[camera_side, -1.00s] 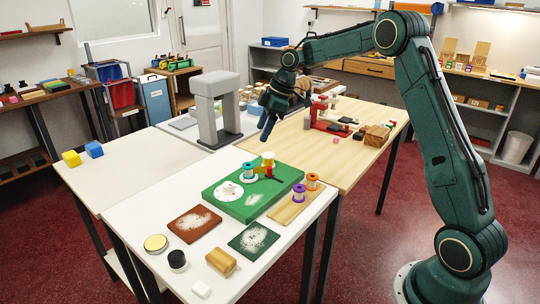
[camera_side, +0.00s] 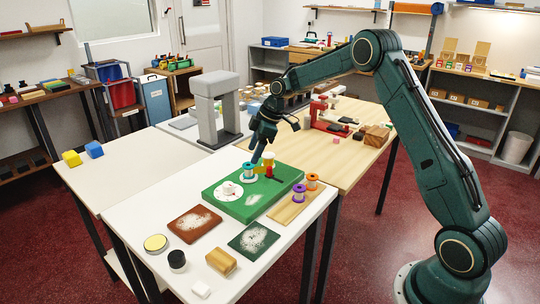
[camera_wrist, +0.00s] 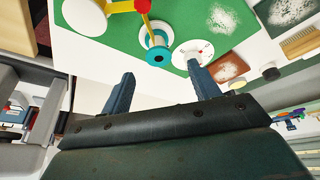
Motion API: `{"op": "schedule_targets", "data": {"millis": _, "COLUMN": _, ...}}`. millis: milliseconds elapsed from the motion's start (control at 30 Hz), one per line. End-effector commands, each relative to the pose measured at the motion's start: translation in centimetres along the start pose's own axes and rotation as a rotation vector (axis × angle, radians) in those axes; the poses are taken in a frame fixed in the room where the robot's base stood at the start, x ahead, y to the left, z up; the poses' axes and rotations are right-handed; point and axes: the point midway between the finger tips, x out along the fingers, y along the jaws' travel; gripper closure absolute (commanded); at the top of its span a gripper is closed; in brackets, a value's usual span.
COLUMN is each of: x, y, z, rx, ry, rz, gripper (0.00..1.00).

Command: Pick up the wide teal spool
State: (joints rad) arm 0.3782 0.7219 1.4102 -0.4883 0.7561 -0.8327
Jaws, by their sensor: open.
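The wide teal spool (camera_side: 249,172) stands on the green board (camera_side: 241,212) at its back edge, beside a yellow and red piece. In the wrist view the teal spool (camera_wrist: 157,56) shows just beyond my fingertips, roughly between them. My gripper (camera_side: 257,158) is open and empty, tilted down, close above the spool in the side view. Both fingers (camera_wrist: 161,72) show apart in the wrist view. I cannot tell whether either finger touches the spool.
A yellow and red piece (camera_side: 267,164) stands right beside the spool. A white dial (camera_side: 228,190) lies to its left on the board. Purple (camera_side: 299,191) and orange (camera_side: 312,180) spools stand on a wooden strip at the right. A grey arch (camera_side: 215,87) stands behind.

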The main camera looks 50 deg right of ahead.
Motion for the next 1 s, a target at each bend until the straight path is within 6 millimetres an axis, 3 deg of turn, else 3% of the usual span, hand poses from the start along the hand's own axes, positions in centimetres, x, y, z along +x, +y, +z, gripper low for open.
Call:
{"op": "schedule_targets", "data": {"millis": 100, "x": 1.0, "y": -0.1, "z": 0.0, "rx": -0.001, "ry": 0.0, "rz": -0.001, "gripper": 0.39}}
{"op": "schedule_targets", "data": {"millis": 467, "x": 1.7, "y": 0.0, "z": 0.0, "rx": -0.001, "ry": 0.0, "rz": -0.001, "gripper": 0.39}}
{"op": "schedule_targets", "data": {"millis": 1000, "x": 6.4, "y": 0.1, "z": 0.0, "rx": -0.001, "ry": 0.0, "rz": 0.0, "gripper": 0.39}}
